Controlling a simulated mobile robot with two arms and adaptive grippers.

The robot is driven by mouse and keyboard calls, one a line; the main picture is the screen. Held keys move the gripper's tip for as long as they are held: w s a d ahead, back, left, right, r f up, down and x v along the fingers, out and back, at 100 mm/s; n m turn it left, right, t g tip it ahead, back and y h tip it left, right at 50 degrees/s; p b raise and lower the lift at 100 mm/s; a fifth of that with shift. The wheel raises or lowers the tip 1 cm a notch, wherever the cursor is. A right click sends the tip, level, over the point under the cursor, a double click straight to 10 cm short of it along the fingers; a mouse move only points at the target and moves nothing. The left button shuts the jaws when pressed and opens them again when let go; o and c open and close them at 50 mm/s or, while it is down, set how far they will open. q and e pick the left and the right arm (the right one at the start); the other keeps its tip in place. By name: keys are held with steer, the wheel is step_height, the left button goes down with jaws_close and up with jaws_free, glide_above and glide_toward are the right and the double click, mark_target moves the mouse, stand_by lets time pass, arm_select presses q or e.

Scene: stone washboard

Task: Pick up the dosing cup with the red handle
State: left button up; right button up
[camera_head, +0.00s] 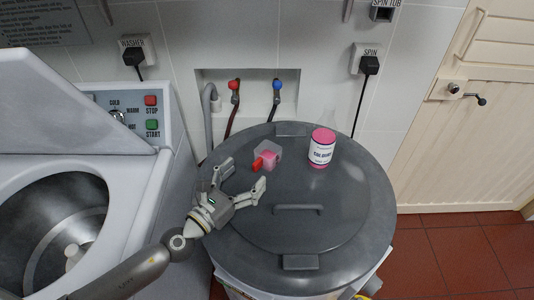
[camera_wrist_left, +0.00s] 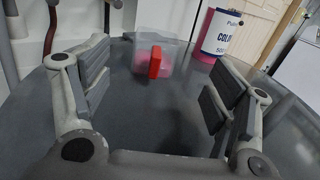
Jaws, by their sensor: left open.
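The dosing cup (camera_head: 268,152) is a small clear cup with pink contents and a red handle (camera_head: 258,164). It stands on the grey round lid (camera_head: 340,225), towards the back. In the left wrist view the cup (camera_wrist_left: 172,62) is ahead between the fingers, with its red handle (camera_wrist_left: 155,62) facing me. My left gripper (camera_head: 243,176) is open and empty, just in front of the cup on the handle side, and apart from it. It also shows in the left wrist view (camera_wrist_left: 155,90) with its two fingers wide apart. My right gripper is not in view.
A white and pink labelled tub (camera_head: 321,147) stands on the lid right of the cup. The lid has a raised bar handle (camera_head: 298,209) in front. A washer with an open drum (camera_head: 55,225) stands at left. Hoses and taps (camera_head: 235,88) are behind the lid.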

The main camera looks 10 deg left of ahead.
arm_select(q)
steer(key=p, duration=0.1)
glide_toward(274, 145)
steer(key=shift+w+d+r, duration=0.15)
steer(key=shift+w+d, duration=0.3)
steer(key=shift+w, duration=0.1)
steer(key=shift+w+d, duration=0.15)
steer(key=shift+w, duration=0.15)
steer(key=shift+w+d, duration=0.1)
steer(key=shift+w, duration=0.3)
steer(key=x, duration=0.4)
steer(key=shift+w+p, duration=0.35)
steer(key=shift+p, duration=0.05)
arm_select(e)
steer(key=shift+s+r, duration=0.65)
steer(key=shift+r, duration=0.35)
arm_select(q)
steer(key=shift+c, duration=0.5)
steer(key=c, duration=1)
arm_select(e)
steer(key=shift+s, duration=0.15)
arm_select(q)
steer(key=shift+r, duration=0.1)
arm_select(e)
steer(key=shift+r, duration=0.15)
